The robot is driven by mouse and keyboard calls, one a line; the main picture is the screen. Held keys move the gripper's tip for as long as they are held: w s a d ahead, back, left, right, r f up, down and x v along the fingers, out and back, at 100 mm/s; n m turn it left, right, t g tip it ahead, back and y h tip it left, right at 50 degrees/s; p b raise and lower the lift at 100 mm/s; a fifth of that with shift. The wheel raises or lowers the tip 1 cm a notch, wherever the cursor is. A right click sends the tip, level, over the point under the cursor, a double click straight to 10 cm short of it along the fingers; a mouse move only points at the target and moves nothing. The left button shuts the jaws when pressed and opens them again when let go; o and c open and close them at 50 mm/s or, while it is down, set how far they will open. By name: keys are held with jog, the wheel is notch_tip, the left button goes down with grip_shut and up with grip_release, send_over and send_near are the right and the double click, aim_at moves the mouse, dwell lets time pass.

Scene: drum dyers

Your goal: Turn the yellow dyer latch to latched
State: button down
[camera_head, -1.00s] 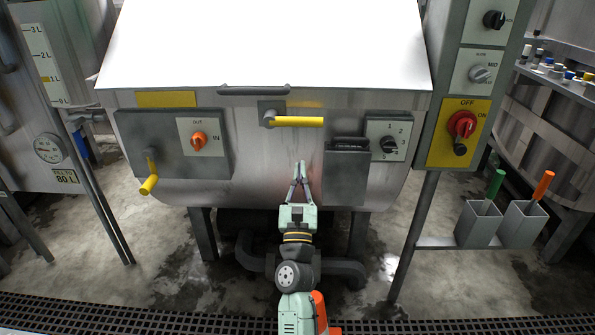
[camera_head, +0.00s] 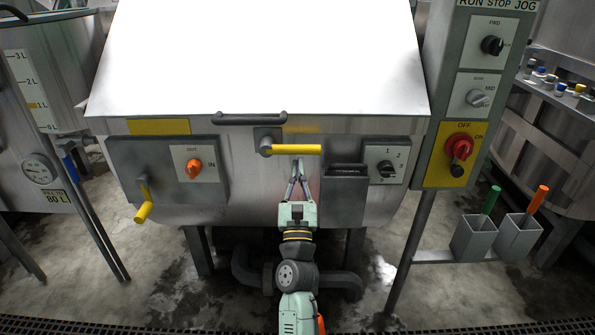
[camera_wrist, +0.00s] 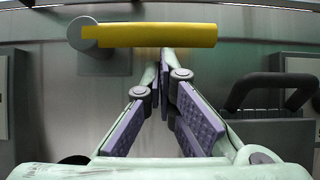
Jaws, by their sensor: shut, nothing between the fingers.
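The yellow latch handle (camera_head: 296,149) sits on the front of the dyer, below the lid's dark handle. It lies horizontal, reaching right from its grey pivot (camera_head: 265,146). It also shows across the top of the wrist view (camera_wrist: 155,36). My gripper (camera_head: 298,163) is shut and empty, its fingertips just below the latch handle in the head view.
A dark box (camera_head: 344,196) stands out from the panel just right of my gripper. A yellow crank (camera_head: 143,212) and an orange knob (camera_head: 194,168) are on the left panel. The lid handle (camera_head: 249,118) is above. A control post (camera_head: 419,225) stands at the right.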

aim_at(305, 152)
jog(key=shift+d+r+n+y+b, duration=0.15)
jog(key=shift+r+n+y+b, duration=0.1)
jog(key=shift+n+y+b, duration=0.4)
jog(key=shift+d+r+n+y+b, duration=0.15)
jog(key=shift+r+n+y+b, duration=0.1)
jog(key=shift+n+y+b, duration=0.4)
jog(key=r+n+g+y, duration=0.1)
jog(key=n, duration=0.2)
jog(key=r+n+y+b, duration=0.1)
jog(key=r+n+y, duration=0.1)
jog(key=n, duration=0.1)
jog(key=d+r+n+g+y+b, duration=0.1)
jog(key=n+y, duration=0.1)
jog(key=n, duration=0.1)
jog(key=shift+r+g, duration=0.15)
jog(key=shift+g, duration=0.15)
jog(key=shift+a+r+n+g+y+p, duration=0.2)
jog(key=shift+r+n+g+y+p, duration=0.4)
jog(key=shift+n, duration=0.65)
jog(key=shift+a+r+n+g+y+p, duration=0.15)
jog(key=shift+r+n+g+y+p, duration=0.25)
jog(key=shift+r+n+g+p, duration=0.55)
jog(key=shift+a+r+n+g+y+p, duration=0.3)
jog(key=shift+n+y+p, duration=0.2)
jog(key=shift+n, duration=1)
jog(key=shift+d+f, duration=0.1)
jog(key=shift+f, duration=0.15)
